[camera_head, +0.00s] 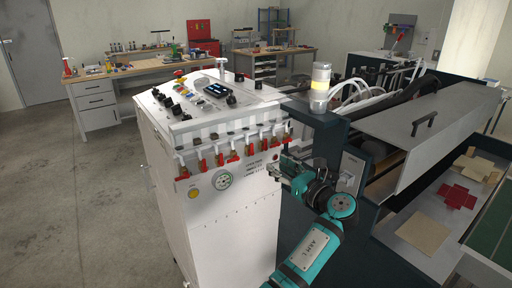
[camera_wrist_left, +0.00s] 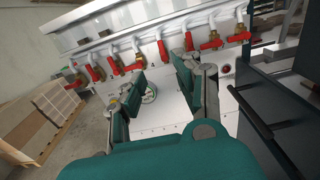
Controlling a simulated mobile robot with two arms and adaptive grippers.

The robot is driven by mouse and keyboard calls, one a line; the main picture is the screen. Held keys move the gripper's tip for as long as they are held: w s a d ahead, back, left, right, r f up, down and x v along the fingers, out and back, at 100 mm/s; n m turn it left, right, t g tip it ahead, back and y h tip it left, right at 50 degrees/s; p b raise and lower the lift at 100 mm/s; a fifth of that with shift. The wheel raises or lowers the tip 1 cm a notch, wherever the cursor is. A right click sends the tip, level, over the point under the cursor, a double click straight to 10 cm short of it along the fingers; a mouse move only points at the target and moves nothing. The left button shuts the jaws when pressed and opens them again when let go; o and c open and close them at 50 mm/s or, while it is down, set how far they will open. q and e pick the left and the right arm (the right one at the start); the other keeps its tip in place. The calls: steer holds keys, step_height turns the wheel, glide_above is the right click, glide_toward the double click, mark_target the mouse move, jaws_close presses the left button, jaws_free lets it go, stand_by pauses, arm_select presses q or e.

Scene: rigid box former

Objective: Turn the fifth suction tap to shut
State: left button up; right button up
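A row of several suction taps with red handles runs along the front of the white cabinet (camera_head: 215,220). Counted from the left, the fifth suction tap (camera_head: 250,150) has its red handle pointing down; in the left wrist view it also hangs roughly down (camera_wrist_left: 163,52). My left gripper (camera_head: 274,172) is in front of the cabinet's right part, below the taps. In the left wrist view its two fingers (camera_wrist_left: 163,78) stand apart with nothing between them, below the fifth tap and apart from it. My right gripper is in neither view.
A pressure gauge (camera_head: 223,181) and a yellow round label (camera_head: 194,194) sit below the taps. Dark machine framing (camera_head: 345,150) closes in on the right. The floor (camera_head: 70,190) at left is clear.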

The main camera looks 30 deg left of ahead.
mark_target(252, 147)
arm_select(q)
steer(key=p+x, duration=0.2)
steer(key=x, duration=0.9)
steer(key=shift+w+a+r+p, duration=0.1)
steer(key=shift+w+a+p, duration=0.2)
steer(key=shift+p, duration=0.1)
steer(key=shift+a, duration=0.15)
steer(key=shift+c, duration=0.8)
steer(key=c, duration=0.5)
jaws_close()
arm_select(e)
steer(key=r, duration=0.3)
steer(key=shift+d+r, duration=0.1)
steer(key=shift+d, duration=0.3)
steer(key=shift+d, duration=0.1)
